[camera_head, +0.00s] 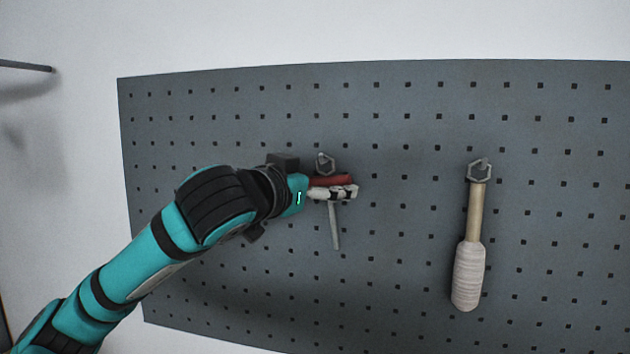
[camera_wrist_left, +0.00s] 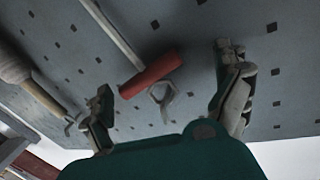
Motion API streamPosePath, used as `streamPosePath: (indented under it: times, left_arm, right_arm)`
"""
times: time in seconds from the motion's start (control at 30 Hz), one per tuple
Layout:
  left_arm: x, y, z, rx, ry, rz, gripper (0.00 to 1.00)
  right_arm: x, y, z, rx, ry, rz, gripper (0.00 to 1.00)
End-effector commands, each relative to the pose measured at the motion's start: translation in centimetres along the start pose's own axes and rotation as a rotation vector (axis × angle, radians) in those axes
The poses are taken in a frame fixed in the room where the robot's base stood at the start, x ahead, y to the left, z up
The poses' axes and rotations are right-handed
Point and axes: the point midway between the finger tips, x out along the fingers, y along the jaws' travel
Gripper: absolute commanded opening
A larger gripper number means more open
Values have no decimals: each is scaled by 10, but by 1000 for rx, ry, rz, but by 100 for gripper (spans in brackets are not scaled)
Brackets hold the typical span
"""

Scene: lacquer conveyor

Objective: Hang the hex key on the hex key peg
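The hex key has a red crossbar handle (camera_head: 330,181) and a thin grey shaft (camera_head: 335,228) that points down along the pegboard. A grey hexagonal peg (camera_head: 325,163) stands just above the handle. In the left wrist view the red handle (camera_wrist_left: 150,73) lies right against or close to the peg (camera_wrist_left: 162,97); whether the peg bears it I cannot tell. My left gripper (camera_head: 345,192) is in front of the handle in the head view. In the left wrist view its fingers (camera_wrist_left: 165,70) are spread wide, with visible gaps on both sides of the key. My right gripper is out of view.
A wooden-handled tool (camera_head: 468,275) hangs to the right from a second hexagonal peg (camera_head: 479,170). The dark pegboard (camera_head: 400,270) is clear between the two tools. A dark rod (camera_head: 26,66) juts in at the upper left.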

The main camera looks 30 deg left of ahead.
Motion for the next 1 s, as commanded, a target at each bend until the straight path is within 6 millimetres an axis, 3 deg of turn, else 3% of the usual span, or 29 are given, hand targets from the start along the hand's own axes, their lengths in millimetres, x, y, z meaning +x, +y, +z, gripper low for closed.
streamPosePath:
  times: [0.33, 0.8, 1.0]
  left_arm:
    - [-9, -1, 0, 1, 1, -1, 100]
    - [-100, 0, -1, 1, 4, -1, 100]
    - [-118, 0, 0, 1, 0, 0, 100]
  right_arm:
    - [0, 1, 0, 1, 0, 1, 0]
    - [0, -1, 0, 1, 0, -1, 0]
    - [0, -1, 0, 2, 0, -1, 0]
